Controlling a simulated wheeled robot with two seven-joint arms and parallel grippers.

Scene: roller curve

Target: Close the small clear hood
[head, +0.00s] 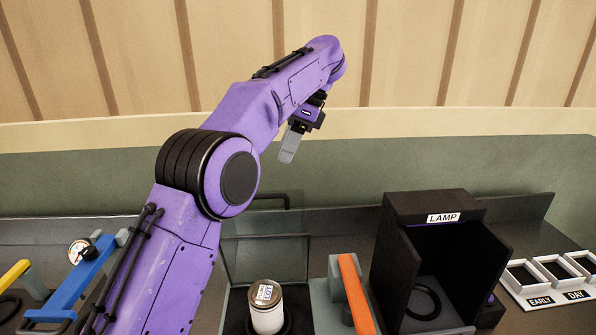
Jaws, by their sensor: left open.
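The small clear hood (264,258) stands tipped up at the back of its dark base, behind a white jar (267,312) with a label on its lid. A dark bar handle (272,196) shows at the hood's top edge. My left gripper (289,146) hangs above and behind the hood, apart from it, with its fingers pointing down. It is open and empty; its fingers overlap in this view. My left arm hides what lies left of the hood. My right gripper is out of view.
Right of the jar is a grey block with an orange bar (356,294). Beyond it stands a black LAMP box (391,262) holding a dark ring. White framed trays (528,300) lie far right. A blue bar (72,288) and a gauge (79,252) are at left.

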